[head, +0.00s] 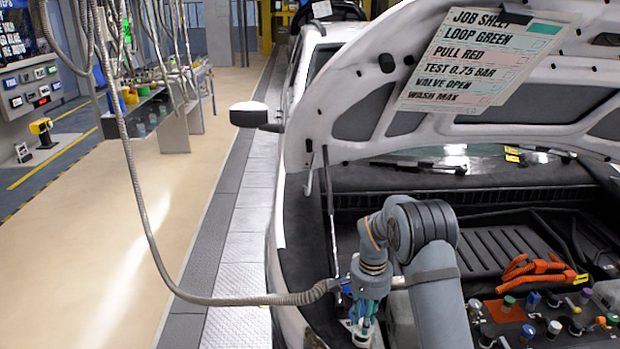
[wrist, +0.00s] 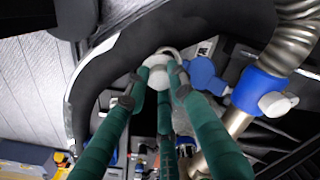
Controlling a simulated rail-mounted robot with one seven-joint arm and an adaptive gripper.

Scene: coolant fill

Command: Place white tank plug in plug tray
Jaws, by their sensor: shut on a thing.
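My gripper shows in the wrist view (wrist: 157,80) with its green fingers closed around a round white plug (wrist: 157,65). A pale ring or rim shows just beyond the plug; I cannot tell whether the two touch. In the head view my gripper (head: 364,309) points down at the left front of the engine bay, and its fingers hide the plug there. I cannot make out which thing is the plug tray.
A ribbed hose (head: 240,299) ends beside my gripper; in the wrist view a blue collar with a white knob (wrist: 277,104) sits near a hose. A blue cap (wrist: 203,72) is close to my fingers. Several coloured caps and an orange cable (head: 540,270) lie right. The raised hood (head: 385,62) hangs above.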

